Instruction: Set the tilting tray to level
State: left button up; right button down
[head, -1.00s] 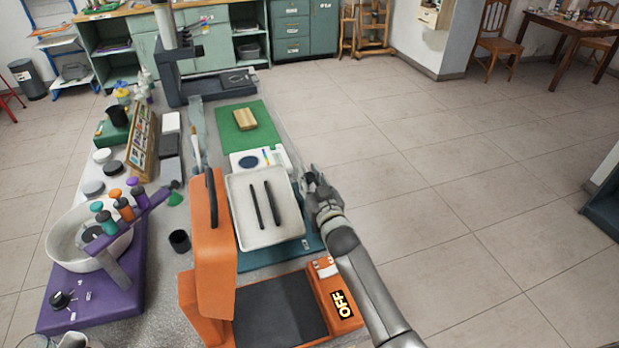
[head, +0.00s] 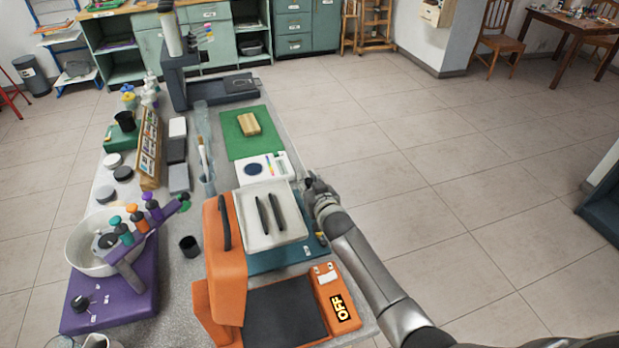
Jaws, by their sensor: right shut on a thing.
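The tilting tray (head: 291,221) is a shallow white tray on a teal base (head: 290,256), with two dark bars (head: 270,214) lying in it. It stands between a white card and an orange press. The teal base shows below its near and right edges. I cannot tell its exact tilt. My right gripper (head: 314,188) is at the tray's far right side, its arm coming in from the lower right. It is shut on a part at that side; the fingers hide the held spot. My left gripper is not in view.
A white bowl (head: 92,248) on a purple stand is at left. A green mat (head: 240,143) with a wooden block lies behind the tray. Open floor lies right of the bench.

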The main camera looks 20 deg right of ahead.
dwell(0.3)
jog(key=c, duration=1.2)
grip_release()
jog(key=shift+o, duration=0.2)
jog(key=shift+v, duration=0.75)
jog(key=v, duration=1)
jog(key=shift+s+r, duration=0.15)
jog(key=shift+s, duration=0.05)
